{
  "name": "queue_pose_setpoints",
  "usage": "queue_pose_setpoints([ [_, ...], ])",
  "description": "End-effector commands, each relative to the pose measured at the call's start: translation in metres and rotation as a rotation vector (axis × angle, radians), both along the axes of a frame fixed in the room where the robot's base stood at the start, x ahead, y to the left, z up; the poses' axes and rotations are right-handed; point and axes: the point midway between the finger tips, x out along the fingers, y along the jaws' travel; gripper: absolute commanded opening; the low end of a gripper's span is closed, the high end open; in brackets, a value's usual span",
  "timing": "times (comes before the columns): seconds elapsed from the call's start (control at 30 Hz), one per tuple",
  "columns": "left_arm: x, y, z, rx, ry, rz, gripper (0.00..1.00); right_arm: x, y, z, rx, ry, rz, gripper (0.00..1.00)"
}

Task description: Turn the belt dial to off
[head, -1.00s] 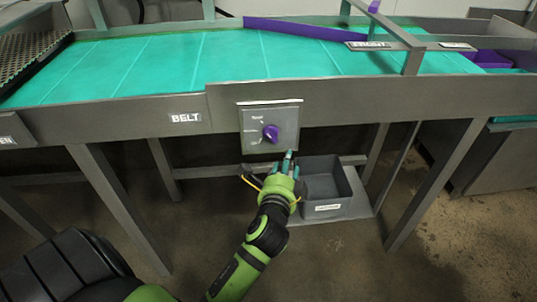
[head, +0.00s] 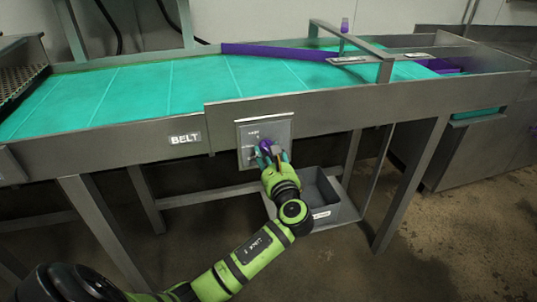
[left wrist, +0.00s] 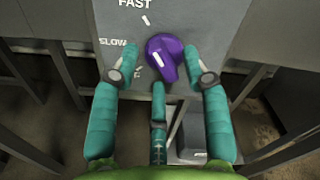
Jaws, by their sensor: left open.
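The purple belt dial (head: 265,146) sits on a grey panel (head: 281,128) on the front of the conveyor. In the left wrist view the dial (left wrist: 167,58) is close up, with a white line on its face. FAST is printed above it and SLOW to its left; a lower label is mostly hidden. My left gripper (head: 271,157) is at the panel. In the left wrist view its teal fingers (left wrist: 161,62) are open, one on each side of the dial, with a gap on the left. Contact on the right is unclear. My right gripper is out of view.
The teal conveyor belt (head: 150,88) runs above the panel, behind a grey rail with a BELT label (head: 185,138). A grey bin (head: 323,188) stands below the panel, partly behind my left arm. Frame legs (head: 100,230) stand either side.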

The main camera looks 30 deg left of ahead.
Motion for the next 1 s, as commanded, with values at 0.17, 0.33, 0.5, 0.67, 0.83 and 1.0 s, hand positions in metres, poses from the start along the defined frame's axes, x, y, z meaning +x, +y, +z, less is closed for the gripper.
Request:
queue_pose_setpoints([
  [0.17, 0.002, 0.002, 0.0, 0.0, -0.001, -0.001, 0.46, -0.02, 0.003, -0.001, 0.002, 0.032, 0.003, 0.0],
  [0.33, 0.002, 0.002, 0.0, -0.001, -0.001, -0.001, 0.26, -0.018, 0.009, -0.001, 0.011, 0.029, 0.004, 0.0],
  [0.5, 0.002, 0.002, 0.0, -0.001, -0.001, -0.001, 0.0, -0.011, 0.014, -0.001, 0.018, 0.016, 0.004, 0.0],
  [0.67, 0.002, 0.002, 0.0, -0.004, -0.003, -0.001, 0.0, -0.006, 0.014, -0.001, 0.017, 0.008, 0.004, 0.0],
  [0.83, 0.002, 0.002, -0.001, -0.027, -0.029, -0.001, 0.0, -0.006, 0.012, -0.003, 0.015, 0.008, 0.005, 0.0],
  [1.0, 0.002, 0.002, -0.003, -0.082, -0.092, -0.001, 0.0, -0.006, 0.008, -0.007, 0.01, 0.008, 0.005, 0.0],
])
